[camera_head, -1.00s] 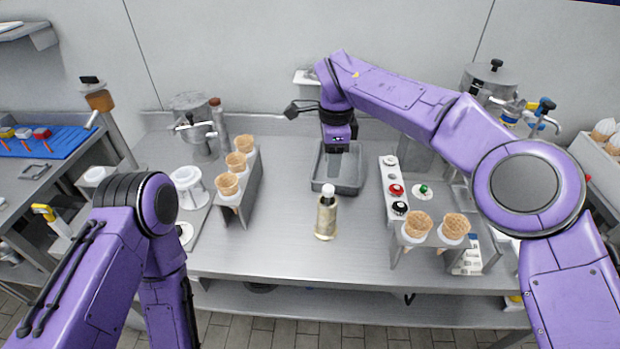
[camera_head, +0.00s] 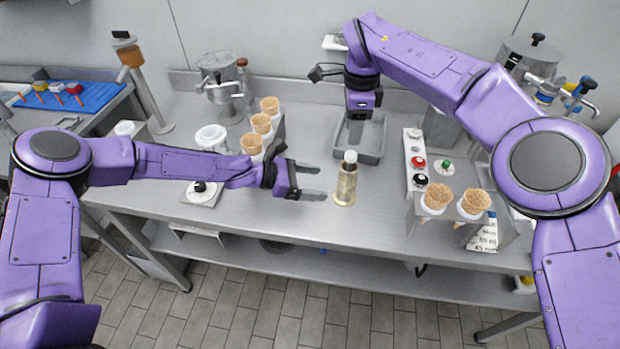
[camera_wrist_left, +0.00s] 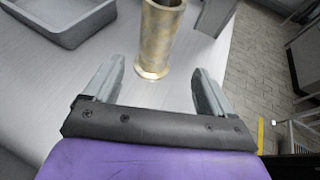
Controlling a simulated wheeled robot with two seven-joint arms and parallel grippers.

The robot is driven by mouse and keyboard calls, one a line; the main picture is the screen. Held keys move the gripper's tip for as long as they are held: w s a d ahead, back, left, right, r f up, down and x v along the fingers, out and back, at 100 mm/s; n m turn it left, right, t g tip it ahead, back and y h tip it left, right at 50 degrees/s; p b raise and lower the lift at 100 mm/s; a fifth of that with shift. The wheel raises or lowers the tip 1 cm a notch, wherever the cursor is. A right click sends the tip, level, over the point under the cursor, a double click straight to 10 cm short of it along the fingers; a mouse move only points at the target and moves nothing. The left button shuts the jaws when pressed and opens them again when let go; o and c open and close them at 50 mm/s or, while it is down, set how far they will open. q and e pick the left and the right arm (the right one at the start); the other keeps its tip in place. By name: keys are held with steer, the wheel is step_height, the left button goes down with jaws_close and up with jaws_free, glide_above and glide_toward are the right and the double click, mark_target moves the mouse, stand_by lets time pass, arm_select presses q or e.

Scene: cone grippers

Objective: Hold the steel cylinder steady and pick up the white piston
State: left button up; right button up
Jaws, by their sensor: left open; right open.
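The steel cylinder (camera_head: 345,187) stands upright on the table near its front edge, brassy and scuffed. The white piston (camera_head: 350,157) shows as a white cap at the cylinder's top. My left gripper (camera_head: 318,181) is open and empty, just left of the cylinder, with its fingers pointing toward it. In the left wrist view the cylinder (camera_wrist_left: 160,38) stands ahead of the open fingers, its base between their directions; its top is cut off. My right gripper (camera_head: 358,125) is above the grey tray, behind the cylinder, pointing down; its fingertips are hard to make out.
The grey tray (camera_head: 372,160) lies behind the cylinder. A stand with several cones (camera_head: 262,125) is at the left. A button panel (camera_head: 415,185) and a cone holder with two cones (camera_head: 438,196) are at the right. The table's front is clear around the cylinder.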

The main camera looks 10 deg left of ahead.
mark_target(338, 184)
arm_select(q)
steer(key=shift+w+a, duration=0.25)
steer(key=shift+w, duration=0.15)
steer(key=x, duration=1)
steer(key=shift+r, duration=0.15)
arm_select(e)
steer(key=shift+d, duration=0.15)
arm_select(q)
steer(key=shift+d, duration=0.3)
arm_select(e)
steer(key=shift+s+r, duration=0.1)
arm_select(q)
steer(key=shift+c, duration=0.4)
jaws_close()
